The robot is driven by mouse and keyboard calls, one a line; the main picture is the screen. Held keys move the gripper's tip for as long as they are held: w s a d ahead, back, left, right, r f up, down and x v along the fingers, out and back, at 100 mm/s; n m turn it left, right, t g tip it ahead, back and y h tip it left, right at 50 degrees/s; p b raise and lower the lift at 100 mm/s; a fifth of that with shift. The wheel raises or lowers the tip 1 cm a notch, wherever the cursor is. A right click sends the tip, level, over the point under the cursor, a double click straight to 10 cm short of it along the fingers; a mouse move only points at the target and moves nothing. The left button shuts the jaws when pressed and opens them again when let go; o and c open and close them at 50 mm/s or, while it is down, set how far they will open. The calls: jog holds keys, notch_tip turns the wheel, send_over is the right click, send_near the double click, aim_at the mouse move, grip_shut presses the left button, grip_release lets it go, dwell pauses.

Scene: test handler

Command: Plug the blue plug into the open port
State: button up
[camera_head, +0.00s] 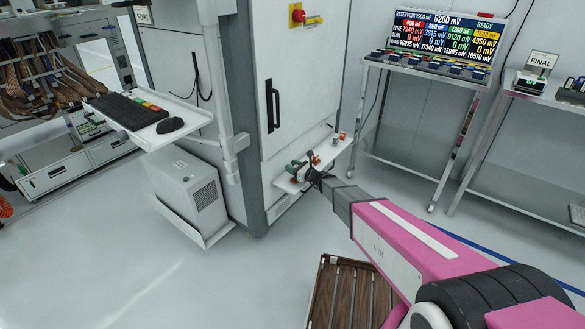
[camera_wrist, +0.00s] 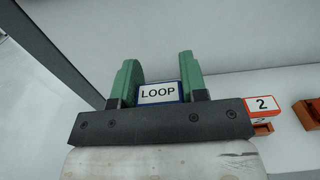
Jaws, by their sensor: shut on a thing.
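My gripper (camera_wrist: 159,72) has two green fingers and is shut on the blue plug (camera_wrist: 160,93), a blue-edged block with a white "LOOP" label. The plug's front end is hidden from the wrist view. In the head view my gripper (camera_head: 300,168) is low over the small white shelf (camera_head: 325,156) on the cabinet front, and the plug cannot be made out. A white tag reading "2" in an orange frame (camera_wrist: 262,104) stands right of my gripper, with an orange block (camera_wrist: 263,128) below it. Another orange block (camera_wrist: 306,112) is farther right. I cannot tell which port is open.
The tall cabinet (camera_head: 297,90) rises behind the shelf. A keyboard tray (camera_head: 165,130) and a white box unit (camera_head: 187,190) are at left. A wooden slatted crate (camera_head: 345,290) stands below my arm. A display table (camera_head: 410,70) is at back right. The left floor is clear.

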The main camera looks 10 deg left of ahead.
jog(key=shift+f, duration=1.35)
jog(key=o, duration=1)
jog(key=v, duration=1)
jog(key=shift+s+d, duration=0.15)
jog(key=shift+d, duration=0.25)
